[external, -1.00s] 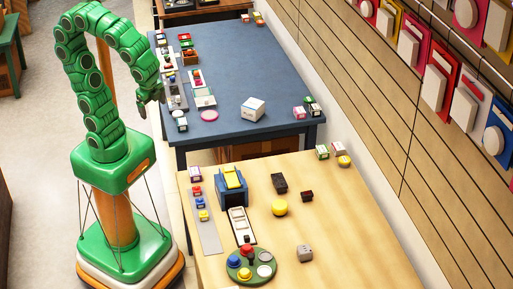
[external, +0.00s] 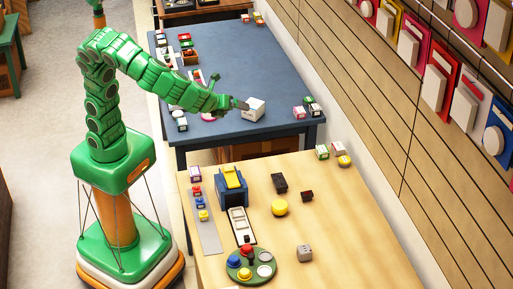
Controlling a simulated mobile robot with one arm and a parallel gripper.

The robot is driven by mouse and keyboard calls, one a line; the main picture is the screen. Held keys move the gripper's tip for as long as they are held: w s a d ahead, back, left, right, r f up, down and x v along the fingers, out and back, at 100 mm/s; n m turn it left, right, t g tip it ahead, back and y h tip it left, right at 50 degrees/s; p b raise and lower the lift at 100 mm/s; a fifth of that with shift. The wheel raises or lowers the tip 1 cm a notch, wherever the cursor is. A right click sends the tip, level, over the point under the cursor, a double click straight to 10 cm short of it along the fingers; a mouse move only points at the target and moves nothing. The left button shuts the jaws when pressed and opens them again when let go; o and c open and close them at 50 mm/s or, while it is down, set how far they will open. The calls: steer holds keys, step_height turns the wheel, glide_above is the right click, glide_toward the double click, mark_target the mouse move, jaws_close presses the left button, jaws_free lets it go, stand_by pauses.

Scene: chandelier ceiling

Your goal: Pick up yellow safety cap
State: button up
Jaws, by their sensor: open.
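A round yellow cap-like piece (external: 280,208) lies on the wooden table (external: 350,230), right of the blue block with a yellow top. My gripper (external: 238,103) is open and empty. It is above the blue table, beside the left edge of the white box, well behind and above both yellow pieces. Whether it touches the box is unclear.
The white box (external: 254,109) stands on the blue table (external: 225,60). A slatted wall borders the right side.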

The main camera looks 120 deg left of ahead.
mark_target(276, 205)
steer(key=w+d+f+m+t, duration=0.2)
steer(key=w+d+m, duration=0.25)
steer(key=w, duration=0.45)
steer(key=w+d+f+m+t, duration=0.2)
steer(key=w+d+m+t, duration=0.15)
steer(key=w+m, duration=0.35)
steer(key=shift+n+g, duration=0.35)
steer(key=shift+n, duration=0.1)
steer(key=f, duration=0.9)
steer(key=w+f, duration=0.1)
steer(key=f, duration=1.7)
steer(key=shift+w+d, duration=0.25)
steer(key=shift+x, duration=1.4)
steer(key=x, duration=0.3)
steer(key=shift+s+a+f, duration=0.1)
steer(key=shift+a+f, duration=0.2)
steer(key=shift+a, duration=0.05)
steer(key=shift+w+a+f, duration=0.2)
steer(key=shift+w+a, duration=0.2)
steer(key=shift+a, duration=0.15)
steer(key=c, duration=1)
